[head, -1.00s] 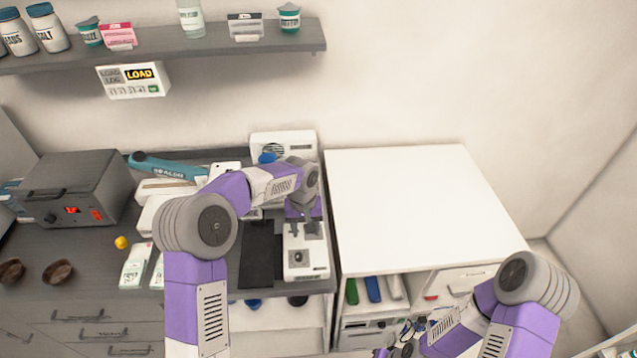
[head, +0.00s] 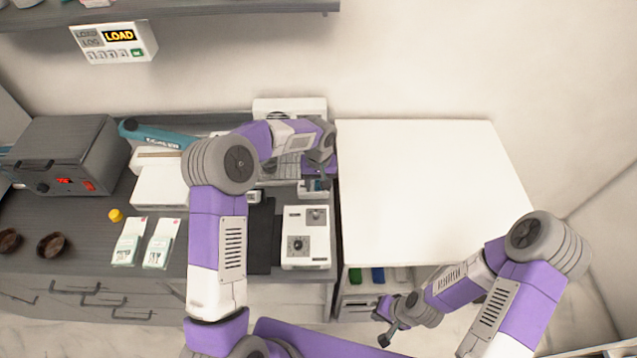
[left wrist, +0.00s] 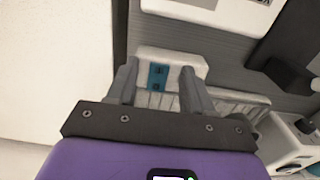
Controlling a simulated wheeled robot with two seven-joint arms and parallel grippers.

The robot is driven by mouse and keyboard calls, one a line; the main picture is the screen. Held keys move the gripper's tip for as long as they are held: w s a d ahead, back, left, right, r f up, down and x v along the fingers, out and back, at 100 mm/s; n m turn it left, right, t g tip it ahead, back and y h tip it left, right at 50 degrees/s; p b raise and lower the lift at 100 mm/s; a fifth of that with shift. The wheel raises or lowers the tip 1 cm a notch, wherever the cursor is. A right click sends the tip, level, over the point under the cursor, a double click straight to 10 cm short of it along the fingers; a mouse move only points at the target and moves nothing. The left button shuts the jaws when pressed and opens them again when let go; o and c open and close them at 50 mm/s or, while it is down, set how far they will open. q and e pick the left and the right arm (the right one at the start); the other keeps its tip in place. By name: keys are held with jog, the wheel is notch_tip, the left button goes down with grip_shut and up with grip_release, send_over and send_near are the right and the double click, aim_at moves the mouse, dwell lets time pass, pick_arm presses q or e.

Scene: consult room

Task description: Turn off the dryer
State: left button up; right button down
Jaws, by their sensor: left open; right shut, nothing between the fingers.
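My left gripper (head: 319,180) is open and empty, above the back right of the counter. In the left wrist view its two fingers (left wrist: 157,88) straddle, as seen from above, a small white block with a teal switch panel (left wrist: 158,76) bearing two dark switches. That panel also shows just below the gripper in the head view (head: 314,186). I cannot tell whether the fingers touch it. It appears to adjoin a white vented unit (head: 290,106) with a slatted rack, perhaps the dryer; my left arm partly hides it. My right gripper (head: 387,334) is shut and empty, low before the white cabinet.
A white box with a dark knob (head: 305,240) stands in front of the left gripper. A grey box with red switches (head: 70,160) is at the left. The white cabinet top (head: 430,185) to the right is clear. A LOAD display (head: 113,42) hangs on the wall.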

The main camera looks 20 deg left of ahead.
pick_arm(q)
jog(key=shift+f, duration=0.15)
jog(key=shift+w, duration=0.1)
grip_shut()
jog(key=p, duration=0.1)
jog(key=g+p, duration=0.1)
jog(key=p, duration=0.1)
jog(key=shift+w+a+r, duration=0.1)
jog(key=shift+w+r, duration=0.1)
jog(key=shift+r, duration=0.1)
jog(key=shift+w+f+g+h+p, duration=0.15)
jog(key=shift+g+h+p, duration=0.25)
jog(key=shift+g+p, duration=0.4)
grip_release()
